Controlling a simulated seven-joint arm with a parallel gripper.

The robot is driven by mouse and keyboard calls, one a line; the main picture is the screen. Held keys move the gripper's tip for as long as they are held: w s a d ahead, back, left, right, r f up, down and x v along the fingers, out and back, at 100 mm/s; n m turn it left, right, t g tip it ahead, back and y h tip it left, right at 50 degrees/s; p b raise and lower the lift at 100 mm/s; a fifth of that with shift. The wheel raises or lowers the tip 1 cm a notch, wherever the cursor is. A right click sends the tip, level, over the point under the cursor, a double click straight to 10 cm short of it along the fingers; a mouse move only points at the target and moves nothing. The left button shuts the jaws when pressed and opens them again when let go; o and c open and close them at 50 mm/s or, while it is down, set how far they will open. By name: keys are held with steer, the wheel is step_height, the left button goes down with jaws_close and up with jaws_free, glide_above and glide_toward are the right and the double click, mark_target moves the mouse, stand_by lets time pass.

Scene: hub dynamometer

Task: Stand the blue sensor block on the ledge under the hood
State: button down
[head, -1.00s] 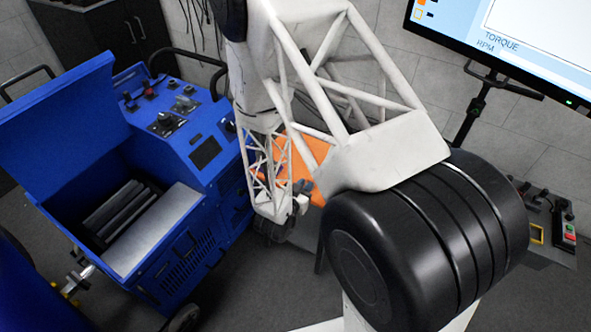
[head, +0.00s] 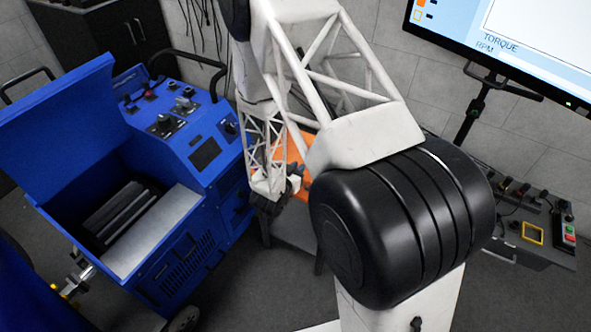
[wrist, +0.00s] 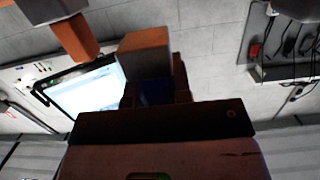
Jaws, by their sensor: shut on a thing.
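My gripper (wrist: 155,97) is in the middle of the wrist view, shut on a dark blue block (wrist: 154,91) that I take to be the blue sensor block. Only a small shaded patch of the block shows, so its tilt is unclear. In the head view my gripper (head: 269,207) is a small dark shape below the white lattice arm, and the block cannot be made out there. I cannot tell for sure which surface is the ledge under the hood. A brown-orange block shape (wrist: 145,45) stands just beyond the gripper in the wrist view.
A blue cart (head: 190,150) with a raised lid (head: 75,130) and a silver plate (head: 150,230) stands left of my gripper. An orange surface (head: 298,150) lies behind my arm. A monitor (head: 510,45) is at upper right, a control box (head: 540,230) at right.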

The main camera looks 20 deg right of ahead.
steer(key=shift+w+f, duration=0.1)
steer(key=shift+w, duration=0.95)
steer(key=shift+w+f, duration=0.25)
steer(key=shift+w, duration=0.05)
steer(key=shift+f, duration=1.35)
steer(key=shift+f, duration=0.15)
steer(key=c, duration=1.1)
jaws_free()
steer(key=shift+o, duration=0.2)
steer(key=f+v, duration=0.1)
steer(key=v, duration=0.6)
steer(key=shift+s+a+r, duration=0.2)
steer(key=shift+a+r, duration=0.15)
steer(key=shift+r, duration=0.05)
steer(key=shift+r, duration=0.1)
